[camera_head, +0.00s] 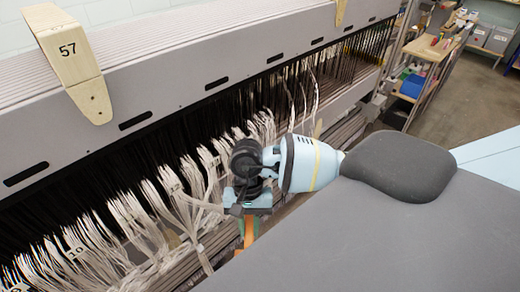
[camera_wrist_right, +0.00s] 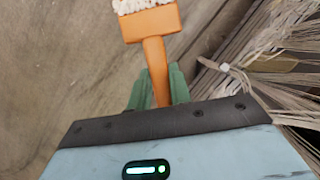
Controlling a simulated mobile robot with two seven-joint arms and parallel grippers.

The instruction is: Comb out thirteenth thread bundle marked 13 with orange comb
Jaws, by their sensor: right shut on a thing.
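The orange comb shows in the right wrist view (camera_wrist_right: 151,24), its pale bristled head at the top and its handle running down between my green fingers. My right gripper (camera_wrist_right: 157,80) is shut on this handle. In the head view the right gripper (camera_head: 246,218) hangs just in front of the thread rows, with a strip of the orange comb (camera_head: 249,234) below it. White thread bundles (camera_head: 150,222) hang in a row along the loom; a tag reading 10 (camera_head: 75,252) is legible. I cannot make out a tag reading 13. In the wrist view a tied bundle (camera_wrist_right: 225,68) lies right of the comb, apart from it.
Dark warp threads hang below the beam. A shelf with bins (camera_head: 412,85) stands at the right rear, beside open floor.

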